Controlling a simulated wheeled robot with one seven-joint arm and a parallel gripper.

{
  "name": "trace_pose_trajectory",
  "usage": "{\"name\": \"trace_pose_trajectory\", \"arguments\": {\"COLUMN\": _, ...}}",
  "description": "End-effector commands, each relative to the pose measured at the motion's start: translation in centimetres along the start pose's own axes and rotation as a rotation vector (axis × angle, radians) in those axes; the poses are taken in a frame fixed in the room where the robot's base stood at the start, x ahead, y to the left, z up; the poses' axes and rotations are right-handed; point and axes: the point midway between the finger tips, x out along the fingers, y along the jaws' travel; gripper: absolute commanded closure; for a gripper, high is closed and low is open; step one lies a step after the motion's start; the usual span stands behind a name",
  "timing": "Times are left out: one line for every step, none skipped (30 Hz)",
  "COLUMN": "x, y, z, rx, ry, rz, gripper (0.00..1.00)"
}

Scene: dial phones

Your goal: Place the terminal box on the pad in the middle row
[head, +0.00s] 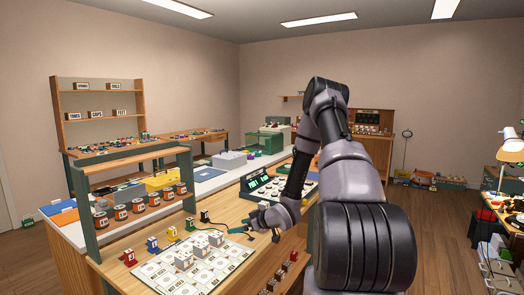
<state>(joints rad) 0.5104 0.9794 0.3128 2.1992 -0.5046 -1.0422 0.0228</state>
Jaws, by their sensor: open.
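A white sheet (206,277) printed with rows of pads lies on the wooden bench. Several small white boxes (183,261) stand on it; which one is the terminal box, if any, I cannot tell. Small coloured blocks stand in a line along the sheet's far left side: red (129,258), blue (152,245), yellow (172,234), green (189,225) and dark (205,216). My gripper (246,232) is open, low over the bench at the sheet's far right corner. Its fingertips are small in view, and I see nothing held between them.
A wooden shelf frame (134,158) with several orange-labelled spools (139,206) stands left of the sheet. A dark keypad console (258,183) with a green display sits behind my gripper.

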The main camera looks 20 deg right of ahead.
Motion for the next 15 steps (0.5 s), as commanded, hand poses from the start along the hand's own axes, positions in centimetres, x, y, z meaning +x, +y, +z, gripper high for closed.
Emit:
{"name": "trace_pose_trajectory", "arguments": {"x": -0.8, "y": 1.0, "z": -1.8, "rx": -0.018, "ry": -0.036, "rz": 0.027, "gripper": 0.08}}
{"name": "trace_pose_trajectory", "arguments": {"x": -1.3, "y": 1.5, "z": -2.6, "rx": -0.02, "ry": -0.066, "rz": 0.046, "gripper": 0.08}}
{"name": "trace_pose_trajectory", "arguments": {"x": -2.2, "y": 2.2, "z": -3.7, "rx": -0.022, "ry": -0.105, "rz": 0.074, "gripper": 0.08}}
{"name": "trace_pose_trajectory", "arguments": {"x": -2.9, "y": 2.7, "z": -4.6, "rx": -0.021, "ry": -0.132, "rz": 0.096, "gripper": 0.08}}
{"name": "trace_pose_trajectory", "arguments": {"x": -3.7, "y": 3.1, "z": -5.5, "rx": -0.018, "ry": -0.159, "rz": 0.119, "gripper": 0.08}}
{"name": "trace_pose_trajectory", "arguments": {"x": -4.7, "y": 3.6, "z": -6.7, "rx": -0.012, "ry": -0.193, "rz": 0.149, "gripper": 0.08}}
{"name": "trace_pose_trajectory", "arguments": {"x": -5.6, "y": 4.0, "z": -7.7, "rx": -0.007, "ry": -0.215, "rz": 0.173, "gripper": 0.08}}
{"name": "trace_pose_trajectory", "arguments": {"x": -6.5, "y": 4.2, "z": -8.6, "rx": 0.0, "ry": -0.237, "rz": 0.196, "gripper": 0.08}}
{"name": "trace_pose_trajectory", "arguments": {"x": -7.8, "y": 4.5, "z": -9.9, "rx": 0.012, "ry": -0.263, "rz": 0.228, "gripper": 0.08}}
{"name": "trace_pose_trajectory", "arguments": {"x": -8.8, "y": 4.6, "z": -10.8, "rx": 0.022, "ry": -0.281, "rz": 0.252, "gripper": 0.08}}
{"name": "trace_pose_trajectory", "arguments": {"x": -9.8, "y": 4.6, "z": -11.7, "rx": 0.035, "ry": -0.298, "rz": 0.275, "gripper": 0.08}}
{"name": "trace_pose_trajectory", "arguments": {"x": -11.2, "y": 4.6, "z": -12.9, "rx": 0.053, "ry": -0.317, "rz": 0.306, "gripper": 0.08}}
{"name": "trace_pose_trajectory", "arguments": {"x": -12.3, "y": 4.5, "z": -13.9, "rx": 0.068, "ry": -0.33, "rz": 0.329, "gripper": 0.08}}
{"name": "trace_pose_trajectory", "arguments": {"x": -13.4, "y": 4.4, "z": -14.8, "rx": 0.085, "ry": -0.342, "rz": 0.351, "gripper": 0.08}}
{"name": "trace_pose_trajectory", "arguments": {"x": -15.0, "y": 4.1, "z": -15.9, "rx": 0.11, "ry": -0.356, "rz": 0.378, "gripper": 0.08}}
